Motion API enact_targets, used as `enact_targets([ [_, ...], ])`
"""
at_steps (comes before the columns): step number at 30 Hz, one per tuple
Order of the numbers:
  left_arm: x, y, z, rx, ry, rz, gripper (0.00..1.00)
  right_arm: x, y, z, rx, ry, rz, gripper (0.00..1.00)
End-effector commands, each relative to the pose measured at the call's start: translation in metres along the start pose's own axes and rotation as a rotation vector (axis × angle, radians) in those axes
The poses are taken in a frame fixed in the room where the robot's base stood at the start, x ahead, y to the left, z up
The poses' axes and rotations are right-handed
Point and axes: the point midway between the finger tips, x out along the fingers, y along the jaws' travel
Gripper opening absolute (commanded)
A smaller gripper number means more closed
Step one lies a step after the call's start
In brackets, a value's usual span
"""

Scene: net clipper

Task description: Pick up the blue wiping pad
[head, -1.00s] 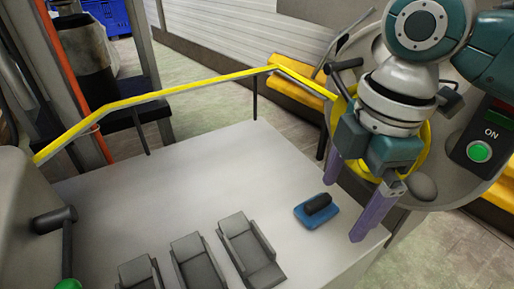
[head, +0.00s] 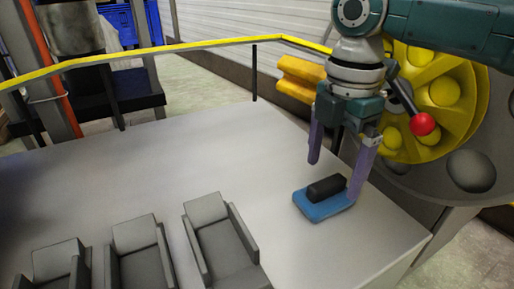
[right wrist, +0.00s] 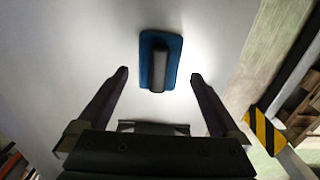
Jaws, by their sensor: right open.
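The blue wiping pad (head: 318,207) lies flat on the pale table top, with a black block-like handle (head: 327,187) on its upper side. My right gripper (head: 334,180) is open, with its two purple fingers pointing down just above and behind the pad. In the right wrist view the pad (right wrist: 174,62) is ahead of the open fingertips (right wrist: 158,76), and its dark handle (right wrist: 159,70) lines up between them. Nothing is between the fingers. My left gripper is not in view.
Several grey seat-shaped holders (head: 222,240) stand on the table (head: 160,170) left of the pad. A yellow rail (head: 150,50) runs along the back. A yellow wheel (head: 440,100) and a red-knobbed lever (head: 422,124) are at right. The table's right edge is near the pad.

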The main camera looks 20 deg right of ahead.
Motion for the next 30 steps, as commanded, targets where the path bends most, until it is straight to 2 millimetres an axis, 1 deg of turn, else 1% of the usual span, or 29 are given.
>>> enact_targets([
  [6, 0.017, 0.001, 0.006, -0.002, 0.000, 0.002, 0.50, 0.036, 0.000, -0.004, -0.001, 0.001, -0.003, 1.00],
  [8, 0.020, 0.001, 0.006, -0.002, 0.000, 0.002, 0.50, 0.044, 0.000, -0.003, 0.000, 0.000, -0.002, 1.00],
  [10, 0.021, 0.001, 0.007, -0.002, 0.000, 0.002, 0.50, 0.048, 0.001, -0.003, 0.000, 0.000, -0.001, 1.00],
  [16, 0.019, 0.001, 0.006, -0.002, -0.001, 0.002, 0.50, 0.047, 0.001, -0.003, -0.001, 0.000, 0.000, 1.00],
  [30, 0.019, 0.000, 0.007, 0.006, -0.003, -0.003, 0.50, 0.046, 0.001, -0.003, 0.000, 0.000, 0.000, 0.47],
])
